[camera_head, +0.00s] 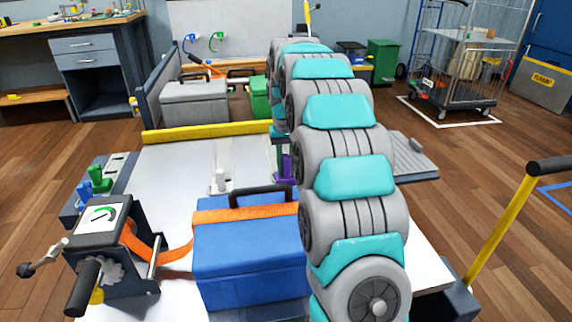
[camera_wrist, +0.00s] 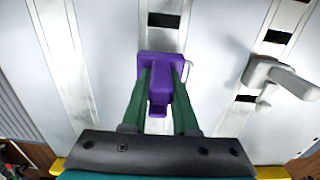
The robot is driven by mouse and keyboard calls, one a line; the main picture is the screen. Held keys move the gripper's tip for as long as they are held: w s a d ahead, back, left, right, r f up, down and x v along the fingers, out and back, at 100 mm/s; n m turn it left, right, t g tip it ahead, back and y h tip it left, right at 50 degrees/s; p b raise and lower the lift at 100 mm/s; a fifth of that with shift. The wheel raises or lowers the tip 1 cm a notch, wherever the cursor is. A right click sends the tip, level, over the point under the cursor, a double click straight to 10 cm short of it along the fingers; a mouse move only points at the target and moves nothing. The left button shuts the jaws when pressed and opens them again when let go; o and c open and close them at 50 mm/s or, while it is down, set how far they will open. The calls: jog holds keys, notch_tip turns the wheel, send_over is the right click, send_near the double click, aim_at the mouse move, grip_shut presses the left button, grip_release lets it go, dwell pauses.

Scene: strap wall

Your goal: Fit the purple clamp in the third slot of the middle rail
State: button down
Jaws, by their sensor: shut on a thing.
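The purple clamp (camera_wrist: 158,66) is between the two green fingers of my gripper (camera_wrist: 160,82), which is shut on it. In the wrist view it lies over the central metal rail (camera_wrist: 170,8). A black slot (camera_wrist: 163,20) of that rail shows just beyond the clamp. I cannot tell whether the clamp is seated or just above the rail; it covers the rail beneath it. In the head view, a little of the purple clamp (camera_head: 287,167) shows beside my arm, which hides the rest.
A grey clamp (camera_wrist: 278,78) sits on the right-hand rail in the wrist view. In the head view, a blue case (camera_head: 240,250) under an orange strap (camera_head: 245,213) stands at the front. Grey (camera_head: 195,103) and green (camera_head: 260,97) cases stand behind the yellow bar (camera_head: 205,131).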

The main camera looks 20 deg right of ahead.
aim_at(287, 155)
jog(key=shift+f, duration=0.8)
jog(key=c, duration=0.6)
grip_release()
jog(key=shift+r, duration=0.15)
notch_tip(287, 155, up, 6)
jog(key=shift+w+r, duration=0.1)
jog(key=shift+r, duration=0.05)
jog(key=shift+r+b, duration=0.3)
jog(key=shift+r, duration=0.25)
jog(key=shift+s, duration=0.2)
